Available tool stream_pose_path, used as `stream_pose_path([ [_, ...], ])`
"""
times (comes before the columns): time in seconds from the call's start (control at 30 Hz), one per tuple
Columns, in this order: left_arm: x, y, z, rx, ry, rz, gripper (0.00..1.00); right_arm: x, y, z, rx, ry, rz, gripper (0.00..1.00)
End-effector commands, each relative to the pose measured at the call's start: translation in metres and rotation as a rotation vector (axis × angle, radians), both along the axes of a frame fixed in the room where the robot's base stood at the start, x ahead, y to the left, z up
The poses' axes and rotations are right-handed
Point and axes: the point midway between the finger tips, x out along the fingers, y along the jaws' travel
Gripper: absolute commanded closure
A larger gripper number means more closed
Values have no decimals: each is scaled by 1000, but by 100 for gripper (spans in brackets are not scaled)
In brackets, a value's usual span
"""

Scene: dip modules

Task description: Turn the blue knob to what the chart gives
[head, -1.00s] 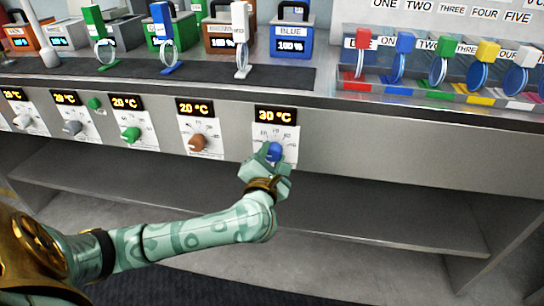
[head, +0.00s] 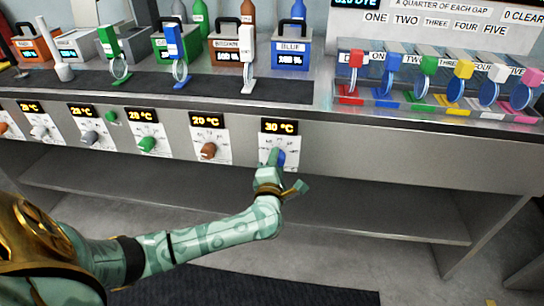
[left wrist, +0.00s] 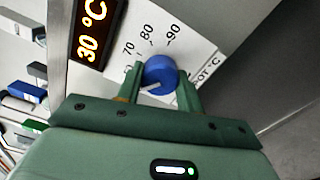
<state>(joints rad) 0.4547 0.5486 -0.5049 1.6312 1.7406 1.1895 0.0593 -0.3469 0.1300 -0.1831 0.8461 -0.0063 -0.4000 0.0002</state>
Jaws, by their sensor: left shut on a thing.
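The blue knob (left wrist: 160,74) sits on a white dial plate (left wrist: 178,35) marked 70, 80 and 90 in the left wrist view. A pale mark shows on the knob's face. My left gripper (left wrist: 158,88) has a green finger on each side of the knob and is shut on it. In the head view the gripper (head: 276,162) partly covers the knob (head: 281,157). The display (head: 280,126) above it reads 30 °C. A board (head: 445,22) at the top right, with ONE to FIVE, is cut off by the picture edge. My right gripper is not in view.
Brown (head: 208,150) and green (head: 147,144) knobs and others line the panel to the left. The blue bath (head: 291,50) and several others stand on the bench above. A rack of coloured clips (head: 350,101) stands at right. The lower shelf (head: 370,215) is bare.

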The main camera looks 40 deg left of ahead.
Motion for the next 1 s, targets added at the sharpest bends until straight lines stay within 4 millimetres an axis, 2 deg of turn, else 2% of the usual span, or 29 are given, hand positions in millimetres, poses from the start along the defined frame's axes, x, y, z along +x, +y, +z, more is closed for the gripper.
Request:
stream_pose_path([
  [0.03,-1,-1,7,33,21,1,86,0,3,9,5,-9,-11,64],
  [0.47,-1,-2,4,380,239,-2,86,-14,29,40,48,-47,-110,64],
  [1.0,-2,-2,-2,704,438,-5,86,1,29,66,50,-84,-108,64],
])
